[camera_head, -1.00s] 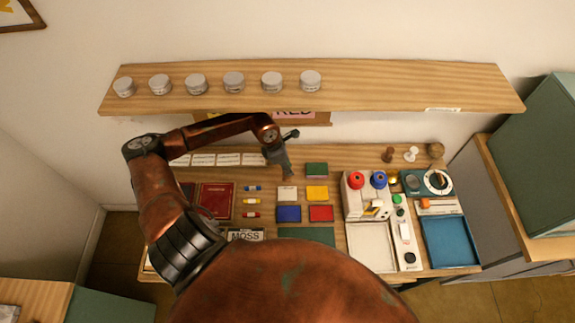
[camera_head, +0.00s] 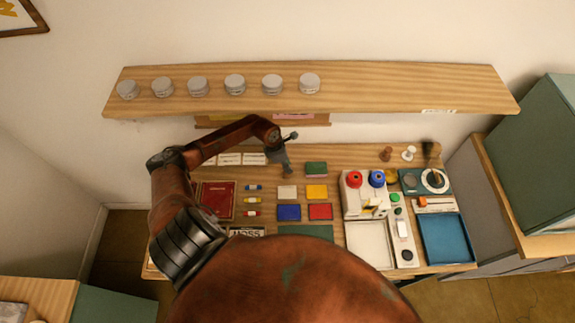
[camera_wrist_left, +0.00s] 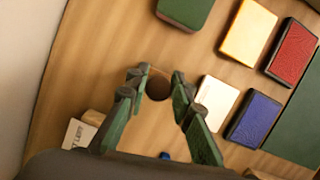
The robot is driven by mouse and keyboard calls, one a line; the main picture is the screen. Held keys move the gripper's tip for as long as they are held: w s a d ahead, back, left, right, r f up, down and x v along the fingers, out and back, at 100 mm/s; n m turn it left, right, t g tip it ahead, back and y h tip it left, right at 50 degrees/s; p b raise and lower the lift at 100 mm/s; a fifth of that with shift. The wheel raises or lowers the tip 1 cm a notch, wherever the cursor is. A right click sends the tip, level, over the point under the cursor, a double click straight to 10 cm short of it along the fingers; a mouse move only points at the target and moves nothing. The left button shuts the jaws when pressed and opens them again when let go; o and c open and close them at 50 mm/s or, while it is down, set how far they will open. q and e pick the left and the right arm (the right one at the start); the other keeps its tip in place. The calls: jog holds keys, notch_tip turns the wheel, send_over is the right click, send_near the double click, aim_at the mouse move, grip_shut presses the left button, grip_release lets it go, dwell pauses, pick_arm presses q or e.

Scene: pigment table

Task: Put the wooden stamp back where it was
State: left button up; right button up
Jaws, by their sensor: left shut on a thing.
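My left gripper (camera_head: 287,171) is above the back middle of the table, just left of the green pad. In the left wrist view its fingers (camera_wrist_left: 157,84) are closed around a dark brown round thing (camera_wrist_left: 158,88). It looks like the wooden stamp seen end-on; its lower part is hidden, and I cannot tell whether it touches the table. A brown knobbed stamp (camera_head: 386,153) and a white one (camera_head: 408,153) stand at the back right of the table. My right gripper is not in view.
Green (camera_head: 316,169), white (camera_head: 287,192), yellow (camera_head: 317,191), blue (camera_head: 289,213) and red (camera_head: 320,211) pads lie close to the gripper. White label cards (camera_head: 229,158) lie left of it. A shelf (camera_head: 400,88) with several grey jars overhangs the back.

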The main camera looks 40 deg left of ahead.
aim_at(283, 172)
pick_arm(q)
jog(key=shift+f, duration=0.1)
jog(key=o, duration=0.9)
jog(key=shift+b+v, duration=0.55)
jog(key=shift+v, duration=3.35)
